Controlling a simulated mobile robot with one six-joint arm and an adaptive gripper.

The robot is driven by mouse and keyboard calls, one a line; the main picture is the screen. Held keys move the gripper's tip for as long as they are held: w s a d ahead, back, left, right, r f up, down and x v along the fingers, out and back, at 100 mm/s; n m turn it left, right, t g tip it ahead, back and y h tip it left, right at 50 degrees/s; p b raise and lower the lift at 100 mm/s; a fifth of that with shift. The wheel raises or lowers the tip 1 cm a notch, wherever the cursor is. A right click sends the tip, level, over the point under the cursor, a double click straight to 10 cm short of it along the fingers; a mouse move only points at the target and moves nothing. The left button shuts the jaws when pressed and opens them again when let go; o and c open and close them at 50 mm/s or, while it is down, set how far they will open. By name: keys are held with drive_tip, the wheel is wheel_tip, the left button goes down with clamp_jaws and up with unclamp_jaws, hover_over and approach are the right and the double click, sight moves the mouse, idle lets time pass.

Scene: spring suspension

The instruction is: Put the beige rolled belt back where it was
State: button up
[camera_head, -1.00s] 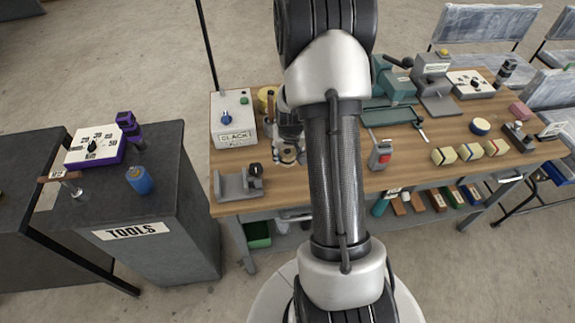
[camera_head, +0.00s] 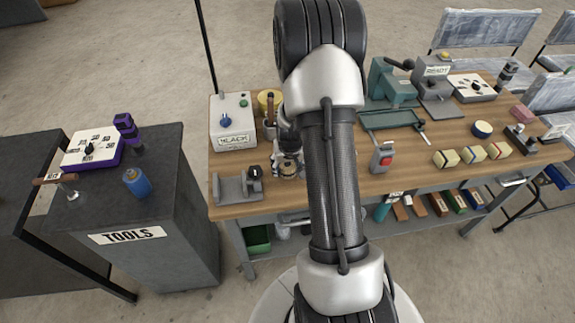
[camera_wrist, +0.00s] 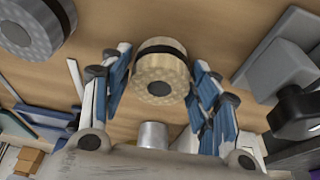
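The beige rolled belt (camera_wrist: 160,75) is a thick disc with a dark band and a dark centre hole. In the wrist view it sits between the blue-padded fingers of my gripper (camera_wrist: 161,72). The pads lie close against both its sides, and my gripper appears shut on it. In the head view the belt (camera_head: 289,171) shows under my gripper (camera_head: 289,157), over the left part of the wooden bench (camera_head: 330,190). My arm hides part of the bench. I cannot tell whether the belt touches the bench top.
A grey bracket with a black knob (camera_head: 240,186) stands left of the belt; the control box (camera_head: 233,122) is behind it. A grey patterned roll (camera_wrist: 30,25) and a metal cylinder (camera_wrist: 153,135) are near in the wrist view.

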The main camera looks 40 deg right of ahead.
drive_tip(key=shift+o, duration=0.8)
drive_tip(key=shift+r, duration=0.25)
drive_tip(key=s+a+r+n+p, duration=0.15)
drive_tip(key=a+r, duration=0.25)
drive_tip(key=r, duration=0.6)
drive_tip(key=s+a+r+p, duration=0.1)
drive_tip(key=a+r+p, duration=0.3)
drive_tip(key=r, duration=0.6)
drive_tip(key=s+a+r+n+t+y+b, duration=0.1)
drive_tip(key=s+a+r, duration=0.3)
drive_tip(key=a+r, duration=0.25)
drive_tip(key=s+a+r+n+t, duration=0.1)
drive_tip(key=s+a+r+n, duration=0.1)
drive_tip(key=s+a+r, duration=0.4)
drive_tip(key=s+a+r+n, duration=0.1)
drive_tip(key=s+a+n, duration=0.1)
drive_tip(key=s+a, duration=0.4)
drive_tip(key=shift+s+a+r+y, duration=0.3)
drive_tip(key=shift+s+y, duration=0.1)
drive_tip(key=shift+s, duration=0.45)
